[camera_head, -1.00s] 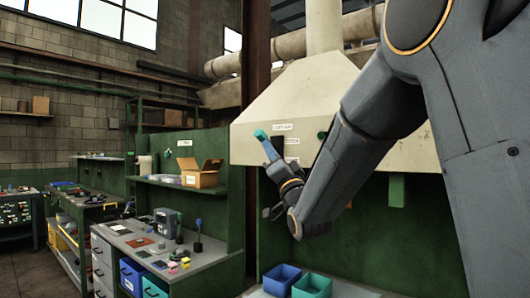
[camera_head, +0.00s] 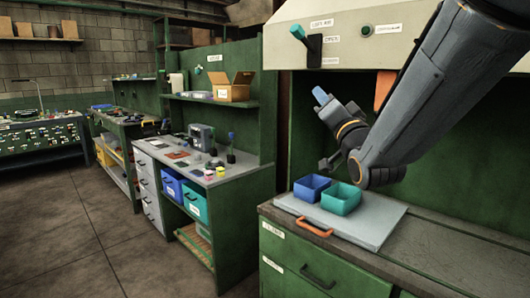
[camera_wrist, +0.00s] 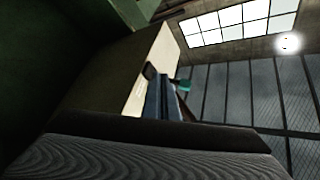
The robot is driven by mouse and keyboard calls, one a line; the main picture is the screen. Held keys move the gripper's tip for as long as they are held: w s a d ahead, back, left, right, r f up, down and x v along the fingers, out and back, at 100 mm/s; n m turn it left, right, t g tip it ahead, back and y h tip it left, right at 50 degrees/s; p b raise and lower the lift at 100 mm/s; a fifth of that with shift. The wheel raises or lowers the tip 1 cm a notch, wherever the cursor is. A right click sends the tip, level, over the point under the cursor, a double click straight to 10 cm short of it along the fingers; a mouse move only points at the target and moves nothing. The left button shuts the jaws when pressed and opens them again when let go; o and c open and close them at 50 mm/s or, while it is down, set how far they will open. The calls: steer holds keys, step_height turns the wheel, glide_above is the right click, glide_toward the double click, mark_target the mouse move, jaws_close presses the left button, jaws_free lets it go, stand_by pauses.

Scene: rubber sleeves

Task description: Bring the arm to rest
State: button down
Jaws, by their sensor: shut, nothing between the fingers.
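In the head view my gripper (camera_head: 320,97) has blue fingers pressed together and pointing up and left. It is empty and hangs in the air in front of the dark bay, left of my bent arm. In the wrist view the shut blue fingers (camera_wrist: 162,96) point upward. A teal-handled lever (camera_head: 298,33) on the pale hood (camera_head: 350,27) stands above the gripper, apart from it in the head view. The teal handle (camera_wrist: 184,86) also shows just right of the fingers in the wrist view.
Blue (camera_head: 312,187) and teal (camera_head: 341,198) bins sit on a grey board (camera_head: 372,226) below the gripper. An orange tab (camera_head: 384,90) hangs under the hood beside my forearm. A bench (camera_head: 190,165) with small items stands left; the floor before it is clear.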

steer(key=s+d+f+n+g+h, duration=0.15)
steer(key=f+g, duration=0.35)
steer(key=f, duration=0.8)
steer(key=s+d+f+n+g+h, duration=0.1)
steer(key=s+f+g+h, duration=0.3)
steer(key=f, duration=0.8)
steer(key=s+f+n+g, duration=0.1)
steer(key=s+f+g, duration=0.5)
steer(key=s, duration=0.4)
steer(key=s+f+n+g+y, duration=0.1)
steer(key=s+f+n+g, duration=0.1)
steer(key=s+f+g, duration=0.4)
steer(key=s+f, duration=0.3)
steer(key=s, duration=0.1)
steer(key=shift+s+d+g, duration=0.15)
steer(key=shift+s+g, duration=0.15)
steer(key=shift+s, duration=0.05)
steer(key=shift+n, duration=0.25)
